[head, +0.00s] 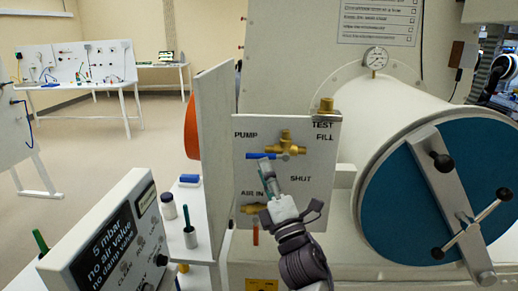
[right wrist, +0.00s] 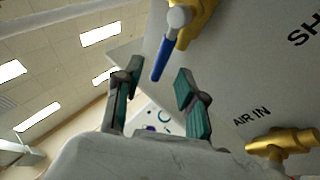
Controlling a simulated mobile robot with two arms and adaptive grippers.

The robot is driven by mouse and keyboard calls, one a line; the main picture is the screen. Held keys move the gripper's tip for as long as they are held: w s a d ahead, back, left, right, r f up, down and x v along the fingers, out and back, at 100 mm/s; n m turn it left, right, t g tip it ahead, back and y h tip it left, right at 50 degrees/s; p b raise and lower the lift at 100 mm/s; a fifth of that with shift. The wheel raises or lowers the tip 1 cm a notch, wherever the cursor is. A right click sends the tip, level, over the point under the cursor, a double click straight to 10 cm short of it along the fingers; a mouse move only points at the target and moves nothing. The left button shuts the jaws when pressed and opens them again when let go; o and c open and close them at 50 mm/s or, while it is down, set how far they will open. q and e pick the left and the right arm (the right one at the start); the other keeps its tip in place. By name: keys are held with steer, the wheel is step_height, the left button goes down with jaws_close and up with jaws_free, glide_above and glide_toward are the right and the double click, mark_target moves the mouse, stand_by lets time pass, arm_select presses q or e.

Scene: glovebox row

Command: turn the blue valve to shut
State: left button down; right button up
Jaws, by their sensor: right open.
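The blue valve has a brass body (head: 286,141) on a pale panel, with a blue lever handle (head: 262,156) lying roughly level and pointing left, below the word PUMP. The word SHUT is on the panel below and right of it. My right gripper (head: 266,168) is just below the handle and hides part of it. In the right wrist view the gripper (right wrist: 158,80) is open, and the tip of the blue handle (right wrist: 162,60) shows between its two fingers. I cannot tell whether a finger touches it. My left gripper is not in view.
A brass AIR IN fitting (head: 254,208) sits low on the panel. A round blue door (head: 405,185) with a clamp bar is at the right. A sign box (head: 105,245) and a shelf with small bottles (head: 189,228) stand at the left. A pressure gauge (head: 375,58) is above.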

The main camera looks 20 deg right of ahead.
mark_target(259, 156)
steer(key=p+x, duration=0.1)
steer(key=x, duration=0.4)
steer(key=shift+f, duration=0.1)
jaws_close()
